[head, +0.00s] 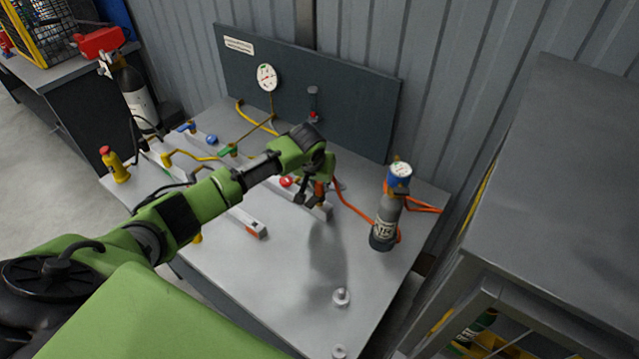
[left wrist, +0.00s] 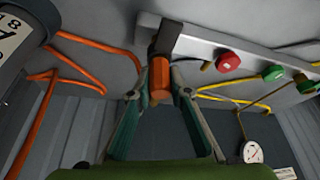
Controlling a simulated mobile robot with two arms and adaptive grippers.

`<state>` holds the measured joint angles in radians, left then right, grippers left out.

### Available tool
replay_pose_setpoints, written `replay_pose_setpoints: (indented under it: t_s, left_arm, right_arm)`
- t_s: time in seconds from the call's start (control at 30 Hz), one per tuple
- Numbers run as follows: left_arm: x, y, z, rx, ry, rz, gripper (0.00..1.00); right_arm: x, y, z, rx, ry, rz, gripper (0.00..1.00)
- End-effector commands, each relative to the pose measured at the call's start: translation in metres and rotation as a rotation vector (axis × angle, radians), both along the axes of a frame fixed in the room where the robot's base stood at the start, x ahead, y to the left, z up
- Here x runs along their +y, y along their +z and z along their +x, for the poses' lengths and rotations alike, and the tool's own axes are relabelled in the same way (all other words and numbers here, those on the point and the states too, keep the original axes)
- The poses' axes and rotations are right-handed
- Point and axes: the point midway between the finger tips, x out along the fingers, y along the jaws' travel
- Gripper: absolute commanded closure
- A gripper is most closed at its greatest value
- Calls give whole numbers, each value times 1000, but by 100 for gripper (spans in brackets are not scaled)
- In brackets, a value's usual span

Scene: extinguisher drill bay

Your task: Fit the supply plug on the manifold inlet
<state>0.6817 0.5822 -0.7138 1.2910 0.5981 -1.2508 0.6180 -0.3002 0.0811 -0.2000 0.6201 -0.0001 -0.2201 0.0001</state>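The manifold is a pale grey bar (left wrist: 215,47) with red and green knobs, lying on the workbench. My left gripper (head: 309,198) is over its near right end. In the left wrist view, the left gripper (left wrist: 161,92) has its fingertips closed in on the sides of an orange supply plug (left wrist: 160,75). An orange hose (head: 352,205) runs from near the plug towards the grey cylinder. My right gripper is not in view.
A dark back panel (head: 345,95) carries a gauge (head: 267,77). A loose grey bar (head: 248,222) and a small round fitting (head: 341,297) lie on the bench. The front right bench surface is mostly clear.

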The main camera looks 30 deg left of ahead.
Motion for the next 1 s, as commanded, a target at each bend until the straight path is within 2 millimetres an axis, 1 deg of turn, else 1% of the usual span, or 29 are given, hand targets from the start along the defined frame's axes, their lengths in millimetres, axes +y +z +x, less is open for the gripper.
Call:
replay_pose_setpoints:
  t_s: [0.03, 0.07, 0.1, 0.4, 0.53, 0.67, 0.9, 1.0]
  left_arm:
    - [0, -3, -2, 7, 0, 1, 71]
    - [0, -3, -2, 6, 0, 1, 64]
    - [0, -3, -2, 6, 0, 1, 62]
    - [0, -2, -2, 5, 0, 0, 62]
    - [-1, 6, -4, 2, -1, 0, 62]
    - [-2, 24, -11, 1, -1, 0, 62]
    - [-6, 71, -30, 1, -1, 0, 62]
    - [-7, 87, -37, 3, -1, 1, 62]
  right_arm:
    - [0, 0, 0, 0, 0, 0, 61]
    - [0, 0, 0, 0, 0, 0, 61]
    - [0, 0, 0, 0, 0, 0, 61]
    - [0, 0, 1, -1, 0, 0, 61]
    - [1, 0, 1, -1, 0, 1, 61]
    - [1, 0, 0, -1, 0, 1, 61]
    - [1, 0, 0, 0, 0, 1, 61]
    - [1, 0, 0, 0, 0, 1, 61]
